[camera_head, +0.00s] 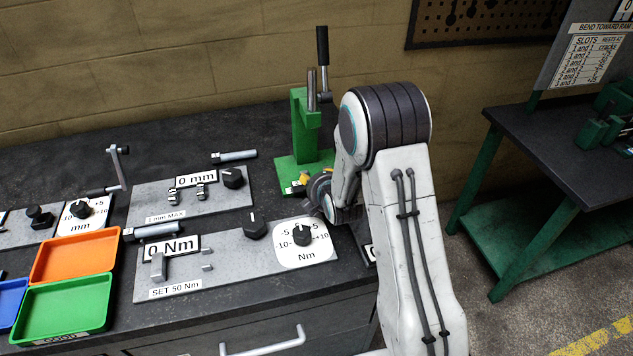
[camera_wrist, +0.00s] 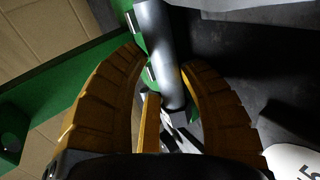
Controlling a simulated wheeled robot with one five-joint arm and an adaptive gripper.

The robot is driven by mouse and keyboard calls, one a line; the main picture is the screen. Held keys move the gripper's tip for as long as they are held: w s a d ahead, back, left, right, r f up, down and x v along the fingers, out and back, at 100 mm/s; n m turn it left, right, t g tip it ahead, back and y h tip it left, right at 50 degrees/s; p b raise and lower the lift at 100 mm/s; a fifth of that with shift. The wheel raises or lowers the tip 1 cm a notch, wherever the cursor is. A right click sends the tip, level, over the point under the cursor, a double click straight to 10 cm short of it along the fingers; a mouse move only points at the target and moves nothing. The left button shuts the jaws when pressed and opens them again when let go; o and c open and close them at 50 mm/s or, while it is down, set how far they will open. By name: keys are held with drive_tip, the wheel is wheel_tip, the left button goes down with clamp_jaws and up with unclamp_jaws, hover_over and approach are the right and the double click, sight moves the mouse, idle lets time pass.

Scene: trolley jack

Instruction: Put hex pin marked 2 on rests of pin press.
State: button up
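The green pin press (camera_head: 305,130) stands at the back of the bench. It also fills the left of the wrist view as green metal (camera_wrist: 60,85). My gripper (camera_head: 308,184) is low at the front of the press base, partly behind my arm. In the wrist view a grey steel pin (camera_wrist: 158,45) lies between my orange fingertips (camera_wrist: 164,62), which appear to touch it on both sides. The pin is close to the green base; whether it touches the rests is hidden. No mark on it is readable.
Another steel pin (camera_head: 234,157) with a dark end lies behind the 0 mm plate (camera_head: 225,202). The 0 Nm fixture (camera_head: 180,285) is in front. Orange (camera_head: 75,257) and green (camera_head: 65,310) trays sit at left. A separate green-legged table (camera_head: 530,140) stands at right.

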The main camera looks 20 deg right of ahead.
drive_tip(key=shift+r+p, duration=0.25)
drive_tip(key=shift+p, duration=0.05)
drive_tip(key=b+v, duration=0.1)
drive_tip(key=v, duration=0.7)
drive_tip(key=shift+s+b, duration=0.3)
drive_tip(key=shift+b, duration=0.05)
drive_tip(key=s+r+m+g+b, duration=0.2)
drive_tip(key=s+m+g, duration=0.2)
drive_tip(key=s+m, duration=0.5)
drive_tip(key=s+r+m+g+b, duration=0.1)
drive_tip(key=s+r+m+g, duration=0.2)
drive_tip(key=s+m, duration=0.6)
drive_tip(key=s+g, duration=0.1)
drive_tip(key=s, duration=0.8)
drive_tip(key=shift+s+b, duration=0.35)
drive_tip(key=shift+s, duration=0.05)
drive_tip(key=shift+r, duration=0.1)
